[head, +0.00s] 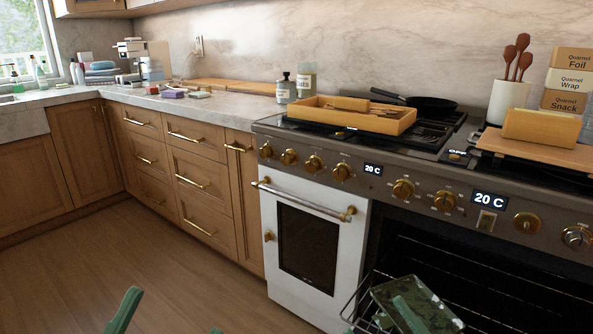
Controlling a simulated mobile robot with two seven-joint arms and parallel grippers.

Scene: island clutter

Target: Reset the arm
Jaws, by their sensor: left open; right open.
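My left gripper (168,318) shows at the bottom left edge as green fingertips, apart from each other and with nothing between them. It is over the wooden floor, in front of the drawers. At the bottom right a light green finger (407,316), seemingly of my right gripper, shows in front of a dark green mottled flat piece (425,300). I cannot tell whether that piece touches the finger. The rest of both arms is outside the view.
The right oven (480,280) is open, with a wire rack (350,310) sticking out near the mottled piece. The left oven door (310,245) is shut. A wooden tray (390,124) and a black pan (430,104) stand on the stove. The floor (120,260) at left is clear.

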